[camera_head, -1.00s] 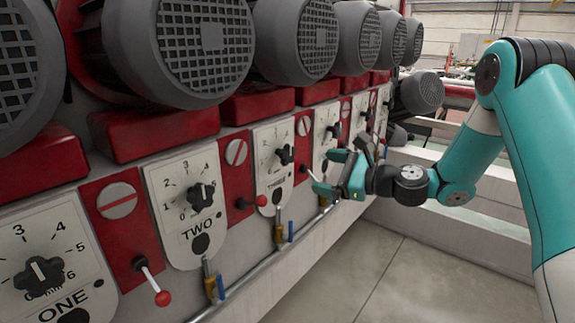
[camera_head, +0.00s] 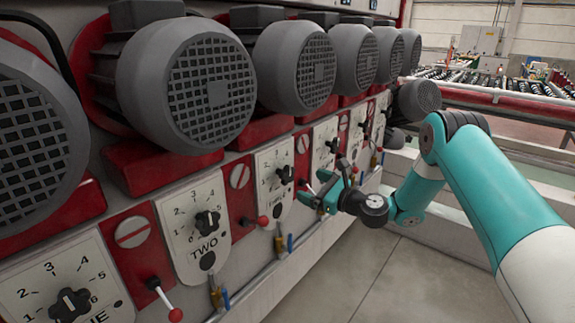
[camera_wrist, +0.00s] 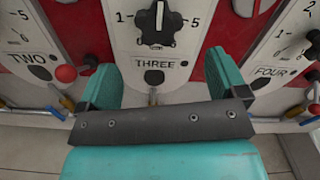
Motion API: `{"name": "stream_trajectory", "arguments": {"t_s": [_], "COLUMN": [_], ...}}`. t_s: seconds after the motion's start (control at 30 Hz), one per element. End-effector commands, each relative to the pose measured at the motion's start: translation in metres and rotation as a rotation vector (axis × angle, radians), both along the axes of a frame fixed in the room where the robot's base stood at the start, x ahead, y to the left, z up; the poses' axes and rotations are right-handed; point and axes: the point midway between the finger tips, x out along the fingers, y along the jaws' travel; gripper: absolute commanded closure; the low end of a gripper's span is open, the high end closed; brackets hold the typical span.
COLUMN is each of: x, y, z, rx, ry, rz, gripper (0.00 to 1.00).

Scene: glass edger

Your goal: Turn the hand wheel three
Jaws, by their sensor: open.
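The hand wheel three is a black lobed knob (camera_wrist: 156,24) with a white pointer line, on a white numbered plate (camera_wrist: 186,62) marked THREE. In the head view the same knob (camera_head: 285,174) sits on the third plate along the machine. My gripper (camera_head: 322,193) is open in front of the machine, just right of plate three. In the wrist view its two teal fingers (camera_wrist: 165,80) stand apart, below the knob and on either side of the THREE label. Nothing is between them but the plate behind, and they appear clear of the knob.
Knob two (camera_head: 207,222) is to the left. A red-tipped lever (camera_head: 262,221) projects between plates two and three. Large grey motors (camera_head: 296,66) overhang the knobs. Brass valves with blue handles (camera_head: 285,243) and a pipe run below. The floor (camera_head: 385,275) in front is clear.

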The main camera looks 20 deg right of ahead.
Motion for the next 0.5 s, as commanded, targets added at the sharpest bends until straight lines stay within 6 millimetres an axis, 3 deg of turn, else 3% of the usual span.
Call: {"name": "stream_trajectory", "arguments": {"t_s": [0.3,0.5], "x": [0.054,0.071], "y": [0.041,0.052], "z": [0.002,0.000], "rx": [0.000,-0.002], "ry": [-0.003,-0.001], "rz": [0.003,0.002], "gripper": [0.09,0.09]}}
